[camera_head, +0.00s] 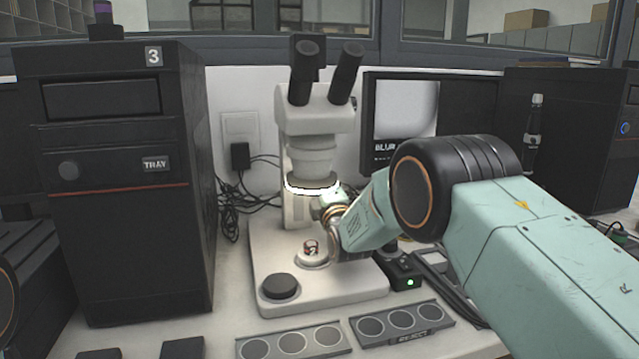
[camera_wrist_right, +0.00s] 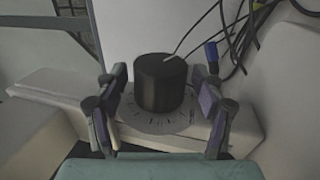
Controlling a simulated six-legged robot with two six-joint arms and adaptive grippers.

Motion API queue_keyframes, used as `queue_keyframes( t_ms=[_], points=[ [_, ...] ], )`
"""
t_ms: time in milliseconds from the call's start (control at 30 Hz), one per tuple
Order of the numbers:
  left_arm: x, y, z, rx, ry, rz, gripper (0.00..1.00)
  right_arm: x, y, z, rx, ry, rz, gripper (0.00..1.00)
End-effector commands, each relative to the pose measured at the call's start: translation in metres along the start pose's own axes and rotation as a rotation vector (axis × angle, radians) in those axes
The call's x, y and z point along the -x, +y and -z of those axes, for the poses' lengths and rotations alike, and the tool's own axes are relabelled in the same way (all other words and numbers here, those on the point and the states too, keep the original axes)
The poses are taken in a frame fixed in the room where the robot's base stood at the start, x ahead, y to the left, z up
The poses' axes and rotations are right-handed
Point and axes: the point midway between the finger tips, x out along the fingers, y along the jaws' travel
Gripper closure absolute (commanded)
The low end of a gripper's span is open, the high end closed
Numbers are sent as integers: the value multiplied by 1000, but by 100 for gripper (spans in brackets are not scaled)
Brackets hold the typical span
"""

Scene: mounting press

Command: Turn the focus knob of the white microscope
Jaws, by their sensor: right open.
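The white microscope (camera_head: 315,120) stands upright on its pale base, with two dark eyepieces and a lit ring under the head. In the right wrist view a black cylindrical focus knob (camera_wrist_right: 160,83) sits over a grey dial (camera_wrist_right: 158,122) with tick marks. My right gripper (camera_wrist_right: 159,92) is open, with one finger on each side of the knob and a visible gap at both sides. In the head view my right arm reaches in from the right to the microscope's column; its fingers and the knob cannot be made out there. My left gripper is not in view.
A monitor (camera_head: 405,110) reading "BLUR" stands behind. A small sample (camera_head: 311,247) lies on the microscope stage. A black tray machine (camera_head: 130,200) stands left. Trays with round wells (camera_head: 293,343) lie in front. Cables (camera_wrist_right: 235,45) hang near the knob. A small box has a green light (camera_head: 409,282).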

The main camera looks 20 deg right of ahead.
Motion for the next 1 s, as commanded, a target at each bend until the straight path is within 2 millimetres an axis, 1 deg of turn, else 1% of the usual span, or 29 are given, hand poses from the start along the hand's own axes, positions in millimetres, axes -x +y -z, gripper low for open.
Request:
queue_keyframes(
  t_ms=[267, 433, 667, 1000],
  points=[
    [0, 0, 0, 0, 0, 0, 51, 0, 1, -1, -1, -1, -1, 30],
    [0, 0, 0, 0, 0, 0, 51, 9, 1, -1, -1, -1, 0, 30],
    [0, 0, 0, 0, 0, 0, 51, 37, 0, -1, -1, -1, 1, 30],
    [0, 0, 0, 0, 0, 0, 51, 85, 0, -1, -1, -1, 1, 30]
  ],
)
